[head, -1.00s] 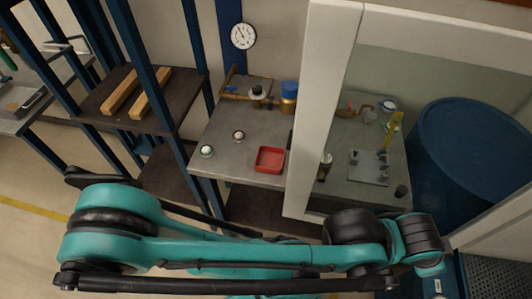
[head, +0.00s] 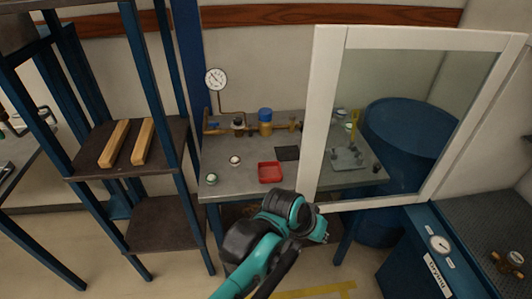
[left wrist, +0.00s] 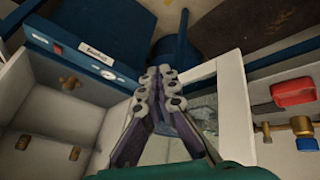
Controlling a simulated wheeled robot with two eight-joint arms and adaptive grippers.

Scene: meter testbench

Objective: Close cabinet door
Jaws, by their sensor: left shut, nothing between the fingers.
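The cabinet door (head: 329,105) is a white frame around a clear pane. It stands open in the right half of the head view, in front of part of the workbench. Its white frame also shows right of centre in the left wrist view (left wrist: 234,105). My left gripper (left wrist: 160,76) has its fingers together and empty, close to the door's frame and pane in that view; I cannot tell whether it touches. In the head view my left wrist (head: 290,212) is by the door's lower left corner, and the fingers are mostly hidden. The white cabinet interior (left wrist: 40,95) holds brass fittings. My right gripper is out of view.
A grey workbench (head: 220,180) carries a red tray (head: 270,172) and brass pipework. A blue barrel (head: 400,140) stands behind the pane. A blue unit with a gauge (head: 425,270) is at lower right. A shelf with wooden bars (head: 115,143) stands left. Floor shows at the bottom.

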